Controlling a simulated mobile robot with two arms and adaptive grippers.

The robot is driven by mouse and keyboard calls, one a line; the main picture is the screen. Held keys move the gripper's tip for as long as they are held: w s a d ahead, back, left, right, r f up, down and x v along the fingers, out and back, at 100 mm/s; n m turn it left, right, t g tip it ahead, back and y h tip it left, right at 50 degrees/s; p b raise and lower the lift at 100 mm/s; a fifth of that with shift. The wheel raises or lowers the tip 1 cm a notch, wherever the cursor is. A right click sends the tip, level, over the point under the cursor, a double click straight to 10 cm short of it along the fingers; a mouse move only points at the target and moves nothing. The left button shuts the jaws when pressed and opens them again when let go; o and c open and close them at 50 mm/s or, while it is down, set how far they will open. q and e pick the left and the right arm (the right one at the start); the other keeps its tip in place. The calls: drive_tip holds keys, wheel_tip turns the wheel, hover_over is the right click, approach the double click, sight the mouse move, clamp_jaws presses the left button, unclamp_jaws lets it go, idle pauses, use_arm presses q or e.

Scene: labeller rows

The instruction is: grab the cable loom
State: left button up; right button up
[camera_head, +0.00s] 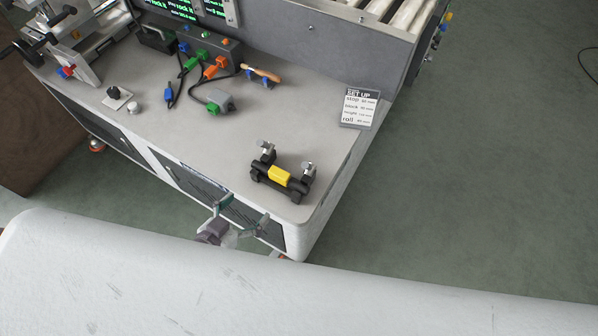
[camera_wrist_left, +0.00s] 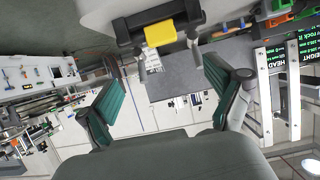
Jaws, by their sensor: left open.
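The cable loom (camera_head: 211,71), black leads with orange, green and blue connectors, lies on the grey workbench in the head view. A grey block with a green end lies at the loom's near end; I cannot tell whether it is joined. My left gripper (camera_head: 243,213) is open and empty in front of the bench's near edge, well short of the loom. Its two green-padded fingers stand apart in the left wrist view (camera_wrist_left: 155,75), where I cannot make out the loom. My right gripper is in neither view.
A black fixture with a yellow middle (camera_head: 280,176) and two upright knobs stands near the bench's front right corner, close to my left gripper. A set-up card (camera_head: 359,109) lies at the right edge. An orange-handled tool (camera_head: 262,74) lies right of the loom. The bench middle is clear.

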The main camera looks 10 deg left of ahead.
use_arm(q)
approach(279, 172)
drive_tip(key=shift+w+d+f, duration=0.5)
drive_tip(key=shift+w, duration=0.15)
drive_tip(key=shift+x, duration=0.85)
drive_tip(key=x, duration=0.4)
drive_tip(key=shift+w, duration=0.3)
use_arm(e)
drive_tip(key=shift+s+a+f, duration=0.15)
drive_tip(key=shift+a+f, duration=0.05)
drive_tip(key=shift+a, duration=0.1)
use_arm(q)
drive_tip(key=shift+c, duration=0.2)
drive_tip(key=c, duration=1.3)
drive_tip(key=shift+o, duration=0.2)
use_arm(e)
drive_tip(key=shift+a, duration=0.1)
